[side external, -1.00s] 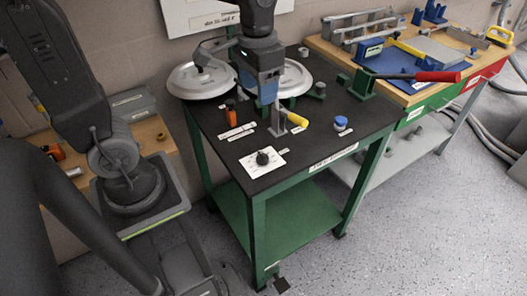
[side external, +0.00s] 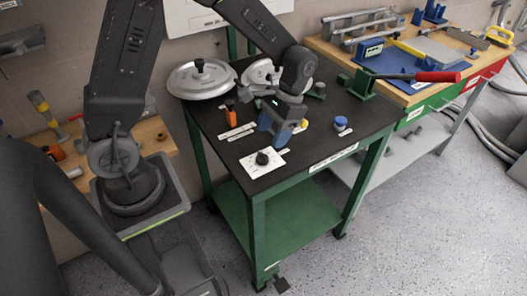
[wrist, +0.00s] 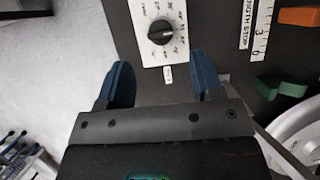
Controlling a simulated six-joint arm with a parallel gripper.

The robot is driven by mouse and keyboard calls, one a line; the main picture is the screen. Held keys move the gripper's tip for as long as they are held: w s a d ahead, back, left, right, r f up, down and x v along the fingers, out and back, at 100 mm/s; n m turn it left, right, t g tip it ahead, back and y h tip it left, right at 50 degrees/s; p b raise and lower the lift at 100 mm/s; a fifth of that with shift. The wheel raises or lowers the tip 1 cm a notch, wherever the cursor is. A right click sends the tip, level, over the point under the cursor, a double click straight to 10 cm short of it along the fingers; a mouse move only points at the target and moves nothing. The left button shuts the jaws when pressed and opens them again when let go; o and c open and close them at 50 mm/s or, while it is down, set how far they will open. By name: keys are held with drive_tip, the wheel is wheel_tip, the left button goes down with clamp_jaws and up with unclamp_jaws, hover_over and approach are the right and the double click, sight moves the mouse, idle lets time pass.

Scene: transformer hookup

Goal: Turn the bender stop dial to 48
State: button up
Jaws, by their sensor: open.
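The stop dial is a black knob (side external: 262,158) on a white scale plate (side external: 250,166) near the front left corner of the black tabletop. In the wrist view the knob (wrist: 160,32) sits at the top, on its white plate (wrist: 176,55) with numbers around it; the numbers are too small to read surely. My gripper (side external: 283,138) is open and empty, above the table just behind and right of the dial. In the wrist view its blue fingers (wrist: 160,85) are spread wide, with the knob beyond their tips and not between them.
An orange-handled item (side external: 230,106), a blue-capped item (side external: 341,124) and a partly hidden yellow part (side external: 304,123) are on the tabletop. Silver round lids (side external: 188,82) lie at the back. A red-handled bender lever (side external: 437,77) reaches over the right bench.

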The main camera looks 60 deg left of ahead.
sight(262, 155)
drive_tip(key=x, duration=0.6)
drive_tip(key=shift+s+f, duration=0.15)
drive_tip(key=shift+f, duration=0.15)
drive_tip(key=c, duration=0.9)
drive_tip(key=shift+n, duration=0.3)
drive_tip(key=shift+n+h, duration=1.1)
drive_tip(key=shift+n, duration=1.5)
drive_tip(key=shift+s, duration=0.1)
